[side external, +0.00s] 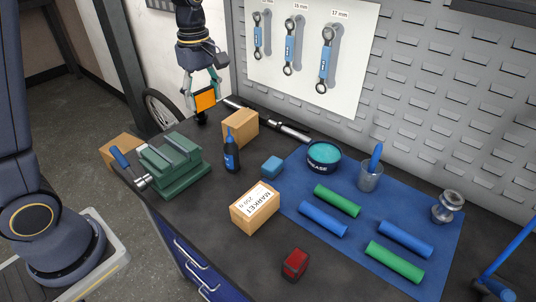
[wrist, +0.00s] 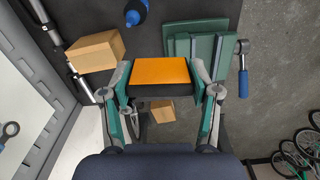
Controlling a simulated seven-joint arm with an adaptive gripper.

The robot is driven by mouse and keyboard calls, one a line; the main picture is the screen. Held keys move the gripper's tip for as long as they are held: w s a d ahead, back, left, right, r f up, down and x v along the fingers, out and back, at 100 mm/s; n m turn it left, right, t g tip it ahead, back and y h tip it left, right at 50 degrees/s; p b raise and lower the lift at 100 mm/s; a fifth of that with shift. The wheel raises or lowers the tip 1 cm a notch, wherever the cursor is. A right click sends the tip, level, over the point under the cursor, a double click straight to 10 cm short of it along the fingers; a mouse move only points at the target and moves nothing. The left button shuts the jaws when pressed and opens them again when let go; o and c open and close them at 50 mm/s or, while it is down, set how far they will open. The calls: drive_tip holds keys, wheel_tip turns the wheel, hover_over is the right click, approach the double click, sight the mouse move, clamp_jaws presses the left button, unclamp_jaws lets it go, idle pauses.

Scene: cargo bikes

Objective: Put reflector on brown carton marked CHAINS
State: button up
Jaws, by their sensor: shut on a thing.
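My gripper (side external: 205,100) is shut on an orange block-shaped reflector (side external: 205,99), raised above the back left of the bench. In the wrist view the orange reflector (wrist: 160,71) sits between both fingers, with a dark underside. A brown carton (side external: 241,127) stands upright behind the blue bottle; it also shows in the wrist view (wrist: 95,50), apart from the gripper. Another brown carton (side external: 121,148) is partly hidden behind the green vise. A third brown carton (side external: 254,211) has a white label that seems to read MARKET. I see no CHAINS marking on any carton.
The green vise (side external: 174,164) and blue bottle (side external: 231,153) stand near the cartons. A metal bar (side external: 285,128) lies along the wall. A blue mat (side external: 290,197) holds a grease tub, a cup and several rolls. A red block (side external: 295,264) lies at the front.

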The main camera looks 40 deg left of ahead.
drive_tip(key=a+n, duration=0.1)
drive_tip(key=a, duration=0.2)
hover_over(233, 121)
drive_tip(key=f, duration=0.5)
drive_tip(key=s+f, duration=0.1)
drive_tip(key=f, duration=0.2)
drive_tip(key=shift+d+f, duration=0.2)
drive_tip(key=shift+f, duration=0.15)
drive_tip(key=shift+w+a+f, duration=0.1)
drive_tip(key=shift+w+f, duration=0.3)
drive_tip(key=shift+f, duration=0.05)
drive_tip(key=shift+w+f, duration=0.1)
drive_tip(key=shift+f, duration=1.5)
drive_tip(key=shift+f, duration=0.15)
drive_tip(key=o, duration=1)
drive_tip(key=shift+c, duration=0.2)
